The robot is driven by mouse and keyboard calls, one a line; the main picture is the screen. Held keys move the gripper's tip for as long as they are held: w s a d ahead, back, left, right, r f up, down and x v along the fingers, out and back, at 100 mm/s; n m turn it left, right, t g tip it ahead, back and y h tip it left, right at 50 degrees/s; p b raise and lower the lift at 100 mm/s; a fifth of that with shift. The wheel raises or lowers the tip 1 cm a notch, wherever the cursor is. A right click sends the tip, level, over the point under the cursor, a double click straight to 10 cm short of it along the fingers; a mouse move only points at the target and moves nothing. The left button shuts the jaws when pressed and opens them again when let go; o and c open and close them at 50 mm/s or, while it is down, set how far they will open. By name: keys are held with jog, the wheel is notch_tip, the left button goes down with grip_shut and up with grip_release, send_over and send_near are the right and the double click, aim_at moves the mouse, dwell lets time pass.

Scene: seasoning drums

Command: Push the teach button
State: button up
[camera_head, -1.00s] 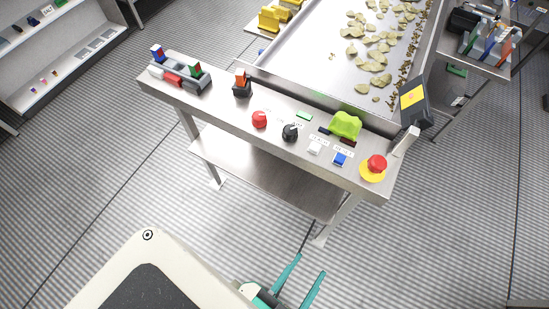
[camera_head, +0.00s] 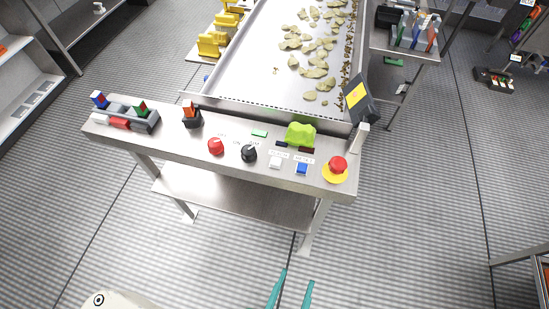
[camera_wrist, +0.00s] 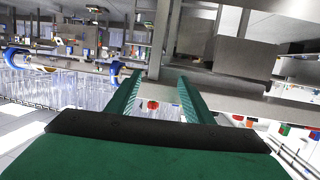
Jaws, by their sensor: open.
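A steel control console (camera_head: 185,147) stands ahead of me. On its top are a white square button (camera_head: 275,163) and a blue square button (camera_head: 301,168), each with a small label behind it. The lettering is too small to read, so I cannot tell which one is the teach button. My gripper (camera_head: 296,277) is at the bottom of the head view, open and empty, well short of the console and in front of it. Its two teal fingers also show spread apart in the wrist view (camera_wrist: 160,80); no button is identifiable there.
A red knob (camera_head: 216,146), a black knob (camera_head: 249,153) and a red emergency stop on a yellow base (camera_head: 337,165) sit near the buttons. A lime-green lump (camera_head: 301,135) lies behind them. A screen (camera_head: 361,97) stands at the right. The floor before the console is clear.

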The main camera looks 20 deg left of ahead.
jog(key=c, duration=1)
grip_shut()
jog(key=shift+s, duration=0.1)
dwell(0.4)
